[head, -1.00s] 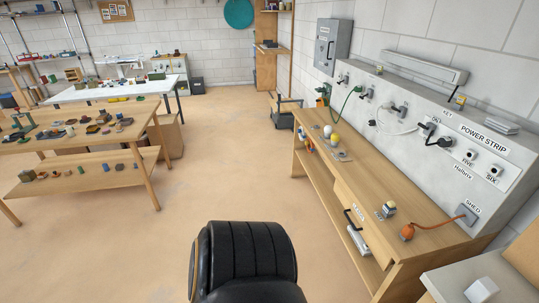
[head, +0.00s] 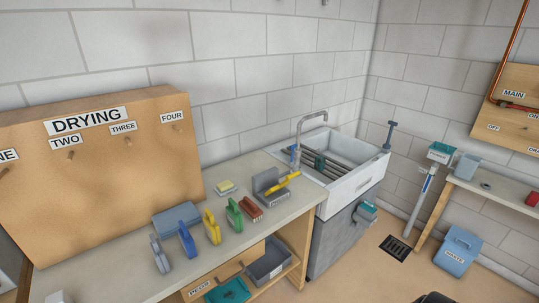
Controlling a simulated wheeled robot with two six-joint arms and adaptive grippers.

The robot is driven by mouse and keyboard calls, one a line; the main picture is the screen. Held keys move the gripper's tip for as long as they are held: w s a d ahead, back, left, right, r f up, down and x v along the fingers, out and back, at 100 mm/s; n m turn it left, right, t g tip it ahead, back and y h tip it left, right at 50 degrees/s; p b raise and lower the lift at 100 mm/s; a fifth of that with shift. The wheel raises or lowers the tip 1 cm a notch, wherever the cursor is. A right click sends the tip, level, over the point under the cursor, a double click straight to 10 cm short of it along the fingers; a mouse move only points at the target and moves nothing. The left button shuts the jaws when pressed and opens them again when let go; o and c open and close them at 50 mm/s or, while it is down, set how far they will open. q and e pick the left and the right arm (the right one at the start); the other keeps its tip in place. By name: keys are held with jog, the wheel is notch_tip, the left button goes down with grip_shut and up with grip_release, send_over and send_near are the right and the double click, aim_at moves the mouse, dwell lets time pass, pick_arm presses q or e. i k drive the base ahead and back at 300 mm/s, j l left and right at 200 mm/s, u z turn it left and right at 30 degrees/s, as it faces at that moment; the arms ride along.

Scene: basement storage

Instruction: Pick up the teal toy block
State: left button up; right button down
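I cannot make out a teal toy block in the head view. Neither looks clearly like a toy block.
A counter (head: 110,275) carries several coloured handled tools, a brush and a grey holder (head: 270,192). A drying board (head: 100,165) stands behind it. A sink (head: 340,175) fills the corner.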

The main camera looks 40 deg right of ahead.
aim_at(319, 161)
jog(key=z, duration=1.6)
jog(key=i+l, duration=0.3)
jog(key=l, duration=0.15)
jog(key=i+l, duration=0.35)
jog(key=l, duration=0.15)
jog(key=i+l, duration=0.3)
jog(key=l, duration=0.15)
jog(key=i+l, duration=0.3)
jog(key=l, duration=0.2)
jog(key=i+l, duration=0.35)
jog(key=l, duration=0.1)
